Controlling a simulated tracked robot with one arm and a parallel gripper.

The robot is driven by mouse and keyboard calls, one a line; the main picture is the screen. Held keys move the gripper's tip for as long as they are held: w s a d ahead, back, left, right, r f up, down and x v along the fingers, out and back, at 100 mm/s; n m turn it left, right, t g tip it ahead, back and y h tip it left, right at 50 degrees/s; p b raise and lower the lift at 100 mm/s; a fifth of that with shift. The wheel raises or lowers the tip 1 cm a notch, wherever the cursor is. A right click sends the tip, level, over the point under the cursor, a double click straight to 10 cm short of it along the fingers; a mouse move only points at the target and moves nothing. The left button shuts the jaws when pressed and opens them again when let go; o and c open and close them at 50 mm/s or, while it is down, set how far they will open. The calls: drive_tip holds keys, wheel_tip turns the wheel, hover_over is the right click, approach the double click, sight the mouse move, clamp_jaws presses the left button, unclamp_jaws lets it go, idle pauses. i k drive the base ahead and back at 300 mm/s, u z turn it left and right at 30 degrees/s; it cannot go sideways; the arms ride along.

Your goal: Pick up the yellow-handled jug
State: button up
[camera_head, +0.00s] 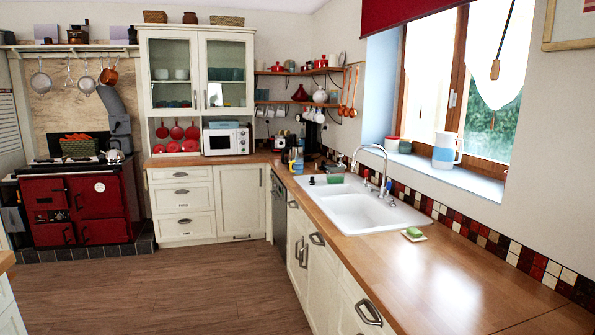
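I see no jug with a clearly yellow handle. A white jug with a blue band (446,149) stands upright on the windowsill at the right; its handle, on the right side, looks pale. Small blue and yellowish items (296,163) stand at the far end of the counter, too small to identify. My gripper is not in view.
A wooden counter (465,275) with a white double sink (362,211) and curved tap runs below the windowsill (440,176). A green sponge on a dish (414,234) lies beside the sink. The wooden floor (190,295) is clear. A red range cooker (82,207) stands at the left.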

sight(299, 162)
drive_tip(key=u, duration=0.1)
drive_tip(key=i, duration=1.1)
drive_tip(key=u, duration=0.35)
drive_tip(key=i, duration=3.75)
drive_tip(key=z, duration=0.25)
drive_tip(key=i, duration=1.25)
drive_tip(key=z, duration=0.4)
drive_tip(key=i, duration=1.1)
drive_tip(key=z, duration=0.2)
